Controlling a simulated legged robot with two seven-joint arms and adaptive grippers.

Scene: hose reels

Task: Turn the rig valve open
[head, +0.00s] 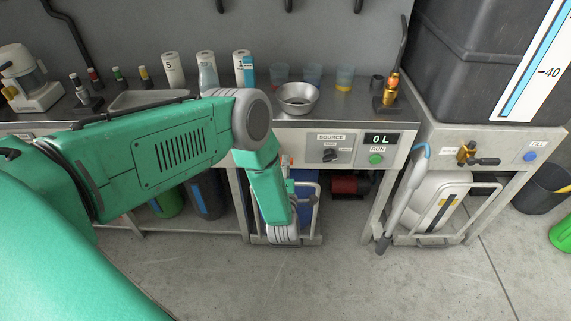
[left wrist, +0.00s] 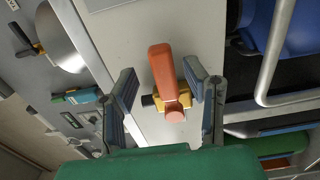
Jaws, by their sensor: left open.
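In the left wrist view the valve has a thick orange lever (left wrist: 162,72) on a brass body (left wrist: 183,101), mounted on a pale grey panel. The lever points up in that picture. My left gripper (left wrist: 168,97) is open, with one dark finger on each side of the valve. The fingers look apart from the lever; their depth against it is hard to judge. In the head view only a small orange bit of the valve (head: 286,160) shows beside my left forearm, which hides most of it and the fingers. My right gripper is in neither view.
Above is a bench with a metal bowl (head: 298,98), bottles, cups and a panel reading 0 L with a green RUN button (head: 376,159). A metal frame rail (left wrist: 277,55) stands close right of the valve in the wrist view. The floor in front is clear.

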